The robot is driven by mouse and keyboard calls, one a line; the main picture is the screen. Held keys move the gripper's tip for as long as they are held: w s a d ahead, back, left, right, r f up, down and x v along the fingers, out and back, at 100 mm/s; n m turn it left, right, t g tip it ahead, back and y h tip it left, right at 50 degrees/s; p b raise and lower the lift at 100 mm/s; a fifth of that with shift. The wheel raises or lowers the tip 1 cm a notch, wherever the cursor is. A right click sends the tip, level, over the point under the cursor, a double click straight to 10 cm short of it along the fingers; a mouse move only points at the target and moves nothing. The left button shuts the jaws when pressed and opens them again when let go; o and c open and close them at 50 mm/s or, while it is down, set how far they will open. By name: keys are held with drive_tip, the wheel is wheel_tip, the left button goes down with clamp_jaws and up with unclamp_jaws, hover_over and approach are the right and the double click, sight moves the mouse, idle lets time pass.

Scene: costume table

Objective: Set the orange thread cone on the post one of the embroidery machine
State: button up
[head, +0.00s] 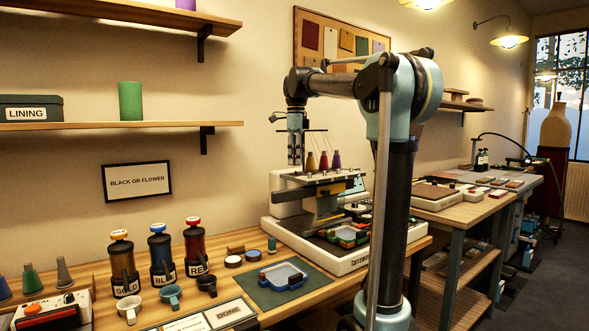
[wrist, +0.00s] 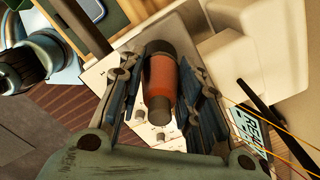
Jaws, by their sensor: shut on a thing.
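The orange thread cone (wrist: 162,80) is between the fingers of my gripper (wrist: 168,62) in the wrist view, its dark ends sticking out. In the head view my gripper (head: 296,150) points down above the left part of the embroidery machine (head: 275,190); the held cone is too small to make out there. Three cones stand in a row on the machine's top, right of my gripper: a yellowish one (head: 311,161), a red one (head: 323,160) and a purple one (head: 336,160). Short grey pegs (wrist: 160,136) show on a pale plate below the held cone in the wrist view. I cannot tell which is post one.
Thin thread guides stand over the cones. A hooped blue frame (head: 283,275) on a green mat, several labelled jars (head: 160,262) and cups (head: 171,297) stand on the table left of the machine. The wall rises close behind the machine.

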drive_tip(key=shift+f, duration=1.65)
drive_tip(key=shift+s+f, duration=0.1)
drive_tip(key=o, duration=1)
wheel_tip(320, 180, up, 12)
drive_tip(key=shift+r, duration=0.15)
